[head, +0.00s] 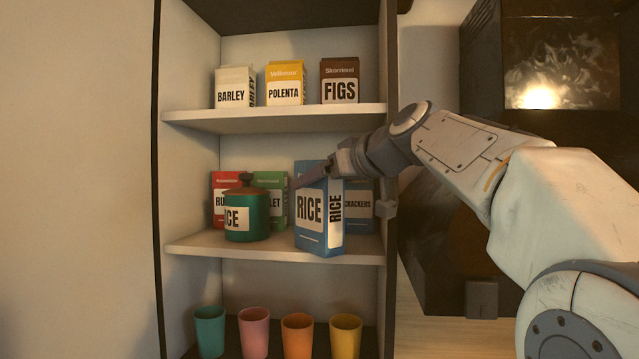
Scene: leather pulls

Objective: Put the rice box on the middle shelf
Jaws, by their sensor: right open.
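The blue rice box (311,233) stands at the front of the middle shelf (200,246), right of centre, with one corner turned towards me. Its lower front corner overlaps the shelf's front edge. It looks upright or nearly so. My right gripper (345,194) is open at the box's upper part. My left gripper is out of view.
On the middle shelf, a green canister (247,217) stands left of the rice box. The upper shelf (280,117) holds three boxes; several cups (254,335) stand below.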

